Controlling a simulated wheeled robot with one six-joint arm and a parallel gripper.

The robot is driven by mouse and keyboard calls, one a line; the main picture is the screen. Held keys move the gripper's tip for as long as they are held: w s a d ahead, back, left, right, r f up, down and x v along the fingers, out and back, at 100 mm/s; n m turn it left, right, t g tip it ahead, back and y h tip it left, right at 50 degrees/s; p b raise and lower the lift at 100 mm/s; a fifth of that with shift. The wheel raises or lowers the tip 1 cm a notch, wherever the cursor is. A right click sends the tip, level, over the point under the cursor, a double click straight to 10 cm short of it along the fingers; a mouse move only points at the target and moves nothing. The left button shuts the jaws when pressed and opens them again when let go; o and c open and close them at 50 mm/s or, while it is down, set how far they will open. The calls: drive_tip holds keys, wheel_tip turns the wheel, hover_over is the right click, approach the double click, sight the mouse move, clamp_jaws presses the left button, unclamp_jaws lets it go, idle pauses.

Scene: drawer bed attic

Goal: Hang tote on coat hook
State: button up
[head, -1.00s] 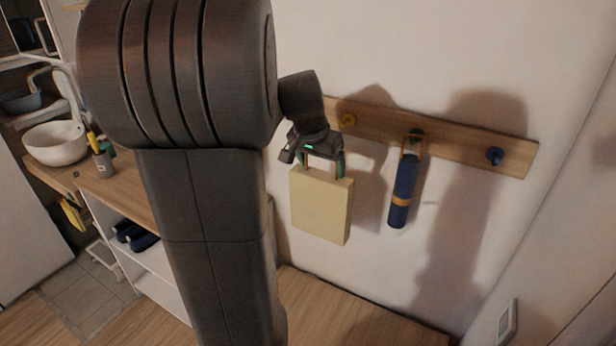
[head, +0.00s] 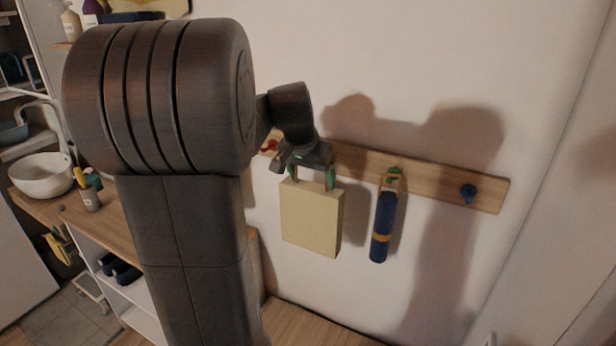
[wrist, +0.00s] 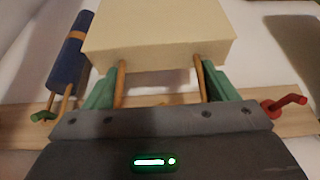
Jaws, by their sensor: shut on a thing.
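The tote (head: 311,218) is a cream, boxy bag with tan handles and hangs upright below my gripper (head: 312,178). My gripper is shut on the tote, its green fingers by the handles; the exact grip is unclear. The wrist view shows the tote (wrist: 160,35) and its two handles close to my gripper (wrist: 160,85). The wooden hook rail (head: 430,182) is on the wall behind. A red hook (head: 270,146) shows left of my gripper. A green hook (head: 394,174) and a blue hook (head: 468,192) are to the right. The yellow hook is hidden.
A dark blue rolled umbrella-like item (head: 382,228) with an orange band hangs from the green hook, close right of the tote. The blue hook is bare. A wooden counter with a white basin (head: 42,176) and a cup (head: 90,198) stands left.

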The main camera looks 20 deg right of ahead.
drive_tip(key=shift+w+d+f+p, duration=0.1)
drive_tip(key=shift+w+d+p, duration=0.35)
drive_tip(key=shift+w+d, duration=0.55)
drive_tip(key=shift+w+d+f+p, duration=0.1)
drive_tip(key=shift+w+d+p, duration=0.3)
drive_tip(key=shift+w+d, duration=0.6)
drive_tip(key=shift+w+d+f, duration=0.3)
drive_tip(key=shift+d+f, duration=0.2)
drive_tip(key=shift+d, duration=0.2)
drive_tip(key=o, duration=1.4)
drive_tip(key=shift+c, duration=0.2)
drive_tip(key=b+v, duration=0.1)
drive_tip(key=v, duration=1.3)
drive_tip(key=shift+b, duration=0.35)
drive_tip(key=shift+s+f, duration=0.1)
drive_tip(key=shift+f, duration=0.05)
